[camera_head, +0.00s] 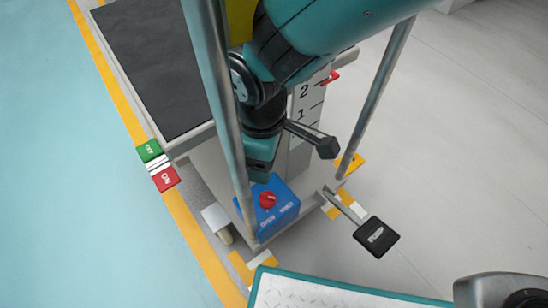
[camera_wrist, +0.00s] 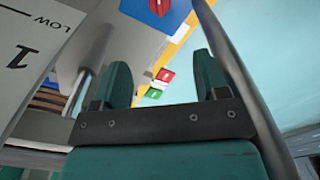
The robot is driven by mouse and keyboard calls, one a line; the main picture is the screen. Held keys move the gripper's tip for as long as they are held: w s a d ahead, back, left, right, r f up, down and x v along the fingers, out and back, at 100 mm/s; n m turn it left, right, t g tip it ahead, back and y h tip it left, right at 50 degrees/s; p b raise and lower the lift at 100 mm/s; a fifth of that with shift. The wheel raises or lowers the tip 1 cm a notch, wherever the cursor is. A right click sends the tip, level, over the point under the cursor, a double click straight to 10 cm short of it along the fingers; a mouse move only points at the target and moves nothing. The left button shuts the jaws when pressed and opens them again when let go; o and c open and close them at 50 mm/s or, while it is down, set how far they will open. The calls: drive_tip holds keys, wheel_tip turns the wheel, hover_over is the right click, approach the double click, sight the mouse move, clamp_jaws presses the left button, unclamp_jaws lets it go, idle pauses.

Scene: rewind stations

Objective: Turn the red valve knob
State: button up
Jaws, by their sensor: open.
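The red valve knob (camera_head: 267,199) sits on a blue box (camera_head: 283,218) low at the foot of the station, with white lettering beside it. The knob also shows, cut by the top edge, in the wrist view (camera_wrist: 160,7) on its blue face. My gripper (camera_head: 261,170) appears just above the blue box in the head view, close to the knob in the picture. In the wrist view its two teal fingers (camera_wrist: 163,78) stand apart with nothing between them. The knob lies beyond the fingertips and is not between them. I cannot tell the exact gap.
Grey metal posts (camera_head: 222,100) and (camera_head: 377,95) flank my arm. A black-ended lever (camera_head: 327,147) and a black pedal marked PUMP (camera_head: 377,236) stick out to the right. Green (camera_head: 150,150) and red (camera_head: 166,179) labelled blocks lie at left. A numbered scale (camera_head: 308,98) stands behind. Open floor lies right.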

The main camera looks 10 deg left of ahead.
sight(267, 197)
wheel_tip(267, 197, down, 17)
drive_tip(key=b, duration=0.9)
drive_tip(key=shift+r, duration=0.1)
drive_tip(key=c, duration=0.9)
